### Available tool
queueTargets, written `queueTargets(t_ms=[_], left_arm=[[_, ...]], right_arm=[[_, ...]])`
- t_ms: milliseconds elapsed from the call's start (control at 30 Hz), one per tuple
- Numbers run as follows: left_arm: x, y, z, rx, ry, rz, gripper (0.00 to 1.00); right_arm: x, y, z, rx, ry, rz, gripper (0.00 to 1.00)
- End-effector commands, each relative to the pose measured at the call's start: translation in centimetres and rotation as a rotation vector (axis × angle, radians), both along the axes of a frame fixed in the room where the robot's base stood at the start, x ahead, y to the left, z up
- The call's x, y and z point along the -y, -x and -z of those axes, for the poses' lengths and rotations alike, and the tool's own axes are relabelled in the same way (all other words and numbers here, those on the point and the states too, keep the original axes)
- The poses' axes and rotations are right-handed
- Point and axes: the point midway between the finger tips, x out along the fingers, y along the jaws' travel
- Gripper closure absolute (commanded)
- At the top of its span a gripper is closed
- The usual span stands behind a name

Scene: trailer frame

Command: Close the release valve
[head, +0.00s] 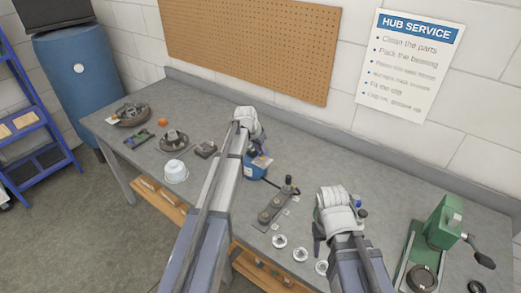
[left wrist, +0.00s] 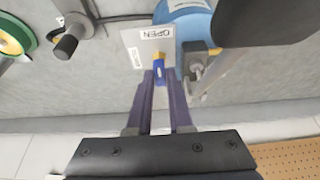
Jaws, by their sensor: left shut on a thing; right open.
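The release valve shows in the left wrist view as a small blue and yellow lever (left wrist: 159,69) beside a white plate (left wrist: 150,42) marked OPEN, whose lettering is upside down there. A blue body (left wrist: 186,14) sits next to the plate. In the head view the blue body (head: 253,172) stands on the bench, partly hidden by my left arm. My left gripper (left wrist: 160,76) is shut on the lever, its fingers on either side. My right gripper (head: 318,238) is open above the bench's front part, away from the valve, its fingertips only partly visible.
On the grey bench (head: 320,167), a dark block with a lever (head: 270,212) stands between my arms. Several white rings (head: 279,241) lie near the front edge. A green press (head: 440,225) stands right. A white tub (head: 176,172) and dark metal parts (head: 174,139) are left.

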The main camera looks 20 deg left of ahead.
Motion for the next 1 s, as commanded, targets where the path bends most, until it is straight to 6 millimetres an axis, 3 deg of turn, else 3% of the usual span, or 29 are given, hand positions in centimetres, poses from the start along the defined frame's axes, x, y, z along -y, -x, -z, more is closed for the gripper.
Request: queueTargets(t_ms=[467, 1000], left_arm=[[0.11, 0.07, 0.0, 0.001, 0.001, -0.053, 1.0], [0.61, 0.03, 0.0, 0.002, -0.002, -0.502, 1.0]], right_arm=[[0.0, 0.0, 0.01, 0.0, 0.0, 0.0, 0.5], [0.0, 0.0, 0.01, 0.0, 0.0, 0.0, 0.5]])
